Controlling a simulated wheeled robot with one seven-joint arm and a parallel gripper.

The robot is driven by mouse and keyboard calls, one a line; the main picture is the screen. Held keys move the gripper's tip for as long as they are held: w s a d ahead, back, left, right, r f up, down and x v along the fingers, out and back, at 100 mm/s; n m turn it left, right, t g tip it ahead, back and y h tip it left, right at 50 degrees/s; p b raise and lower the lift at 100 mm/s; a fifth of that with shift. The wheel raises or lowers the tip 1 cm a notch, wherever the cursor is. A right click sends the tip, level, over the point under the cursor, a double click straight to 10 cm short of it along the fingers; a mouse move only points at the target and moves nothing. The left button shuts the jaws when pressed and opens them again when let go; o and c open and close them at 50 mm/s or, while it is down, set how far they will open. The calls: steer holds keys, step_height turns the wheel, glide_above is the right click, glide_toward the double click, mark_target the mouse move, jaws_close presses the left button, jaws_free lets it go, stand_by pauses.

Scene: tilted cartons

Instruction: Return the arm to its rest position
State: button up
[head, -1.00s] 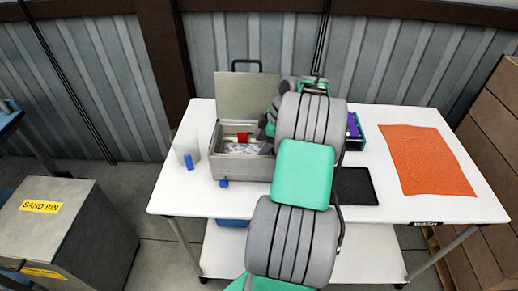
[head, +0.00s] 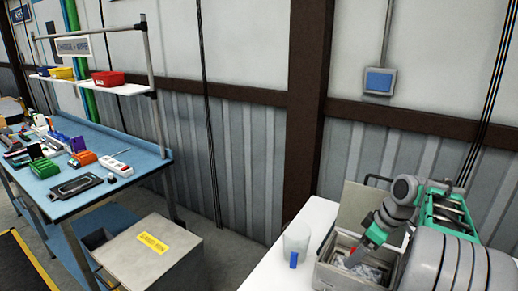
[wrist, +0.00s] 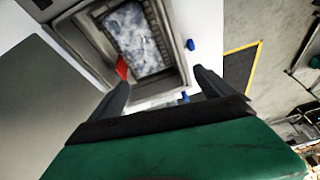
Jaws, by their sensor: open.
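My arm (head: 405,190) reaches in from the right of the head view and bends down over a grey open case (head: 318,275). My gripper (wrist: 163,85) is open and empty in the wrist view, its two dark fingers spread apart at the case's near side. In the head view the gripper end (head: 358,256) is low over the case's opening; its exact height there is hard to tell. The case (wrist: 182,20) holds a clear, crinkled bag-like item (wrist: 135,38) and a red piece (wrist: 122,67).
A translucent holder (head: 297,242) with a blue piece stands left of the case on the white table (head: 262,278). The case's raised lid (head: 362,207) stands behind the opening. A sand bin (head: 140,262) and a cluttered blue workbench (head: 130,155) are further left.

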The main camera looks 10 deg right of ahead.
steer(key=a+r+m+h, duration=0.15)
steer(key=a+r, duration=0.25)
steer(key=a, duration=1)
steer(key=s+a+f+m+t+h, duration=0.1)
steer(key=s+a+m, duration=0.4)
steer(key=s+a, duration=0.7)
steer(key=shift+f+m, duration=0.35)
steer(key=shift+f, duration=0.2)
